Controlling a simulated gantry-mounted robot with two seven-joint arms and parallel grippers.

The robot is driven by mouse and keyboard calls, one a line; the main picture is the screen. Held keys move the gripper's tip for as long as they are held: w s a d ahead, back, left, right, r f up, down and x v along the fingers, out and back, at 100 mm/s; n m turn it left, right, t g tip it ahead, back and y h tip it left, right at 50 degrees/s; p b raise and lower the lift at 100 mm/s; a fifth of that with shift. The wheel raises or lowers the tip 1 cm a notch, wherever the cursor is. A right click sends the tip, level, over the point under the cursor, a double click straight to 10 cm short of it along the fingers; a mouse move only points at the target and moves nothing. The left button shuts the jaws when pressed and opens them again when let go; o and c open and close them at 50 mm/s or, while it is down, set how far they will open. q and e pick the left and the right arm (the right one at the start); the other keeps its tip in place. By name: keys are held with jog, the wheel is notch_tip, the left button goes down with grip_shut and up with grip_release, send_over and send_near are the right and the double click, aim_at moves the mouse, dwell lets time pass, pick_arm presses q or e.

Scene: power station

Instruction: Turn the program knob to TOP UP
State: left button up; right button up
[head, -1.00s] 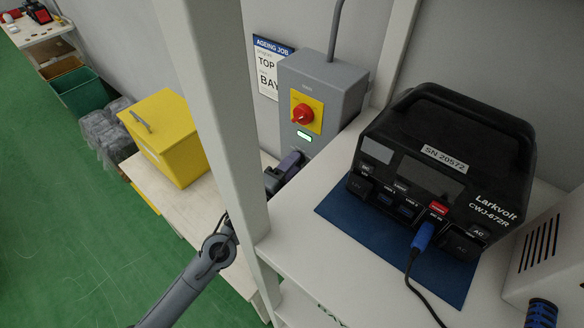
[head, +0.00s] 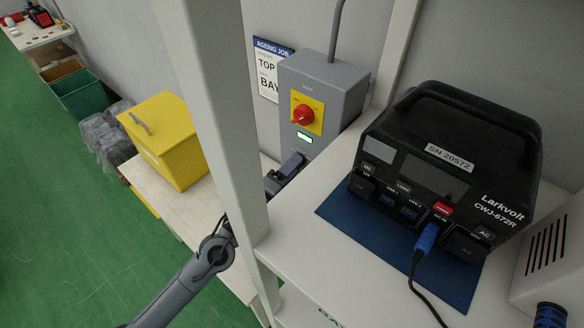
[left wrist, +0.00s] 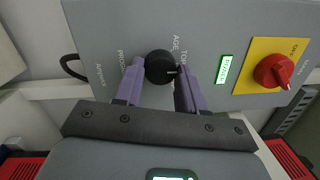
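The black program knob (left wrist: 160,66) is on the grey control box (left wrist: 215,25) in the left wrist view. A white pointer mark shows on its right side, toward the lettering "TOP" and "AGE"; the exact setting is unclear. My left gripper (left wrist: 161,72) has its purple fingers on either side of the knob, with no clear gap, and looks shut on it. In the head view my left gripper (head: 286,168) is at the lower front of the control box (head: 340,85) and hides the knob. My right gripper is out of view.
A red rotary switch (head: 303,115) on a yellow plate and a lit green indicator (head: 305,138) sit above my gripper. A white rack post (head: 225,110) stands close to my left arm. A black power station (head: 440,165) is on the blue mat (head: 340,215); a yellow box (head: 165,140) is left.

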pick_arm(q)
jog(key=o, duration=0.4)
jog(key=v, duration=1)
jog(key=shift+s+a, duration=0.3)
jog(key=shift+a, duration=0.05)
